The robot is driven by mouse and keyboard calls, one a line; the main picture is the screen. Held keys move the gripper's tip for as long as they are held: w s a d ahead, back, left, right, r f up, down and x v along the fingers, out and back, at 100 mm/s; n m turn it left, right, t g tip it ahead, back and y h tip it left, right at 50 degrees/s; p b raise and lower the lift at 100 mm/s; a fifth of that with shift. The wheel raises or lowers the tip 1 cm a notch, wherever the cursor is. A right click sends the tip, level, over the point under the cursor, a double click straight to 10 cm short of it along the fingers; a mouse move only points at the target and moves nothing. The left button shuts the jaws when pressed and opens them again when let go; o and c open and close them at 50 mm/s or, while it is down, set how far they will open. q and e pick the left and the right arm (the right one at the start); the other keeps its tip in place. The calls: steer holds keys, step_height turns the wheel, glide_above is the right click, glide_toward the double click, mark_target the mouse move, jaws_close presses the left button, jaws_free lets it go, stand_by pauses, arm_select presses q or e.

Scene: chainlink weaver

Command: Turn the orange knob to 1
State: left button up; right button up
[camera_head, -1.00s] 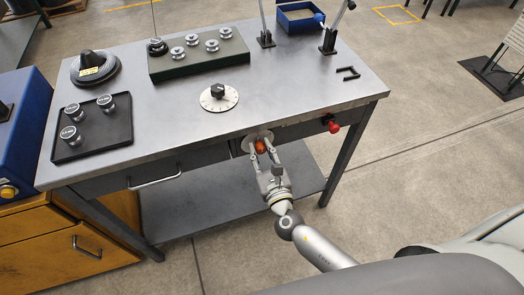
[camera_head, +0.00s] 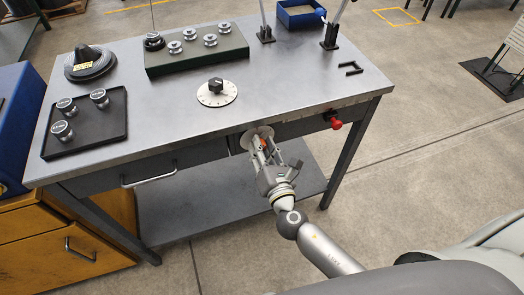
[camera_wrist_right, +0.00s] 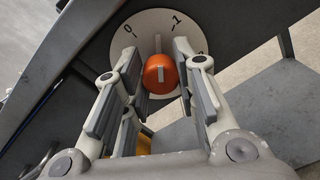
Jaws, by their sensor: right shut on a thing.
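The orange knob (camera_head: 263,143) sits on a round pale dial plate on the front face of the table, below the top. In the right wrist view the knob (camera_wrist_right: 160,84) has a light pointer line, and the dial plate (camera_wrist_right: 155,25) carries the marks 0, 1 and a partly hidden 2. The line points up between 0 and 1, nearer 1. My right gripper (camera_head: 265,150) is shut on the knob, a finger on either side; in the wrist view its fingers (camera_wrist_right: 154,62) flank it. My left gripper is not in view.
A red button (camera_head: 334,122) sticks out right of the knob on the table front. A drawer handle (camera_head: 149,178) is to the left. A black dial knob (camera_head: 216,85) stands on the tabletop. A lower shelf (camera_head: 215,205) lies under the gripper.

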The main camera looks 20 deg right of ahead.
steer(key=shift+f+m+b, duration=0.1)
steer(key=shift+m+b, duration=0.75)
steer(key=shift+m, duration=1.25)
steer(key=o, duration=1.1)
steer(key=shift+c, duration=0.2)
steer(key=s, duration=1.2)
steer(key=shift+d+r, duration=0.15)
steer(key=shift+r, duration=0.15)
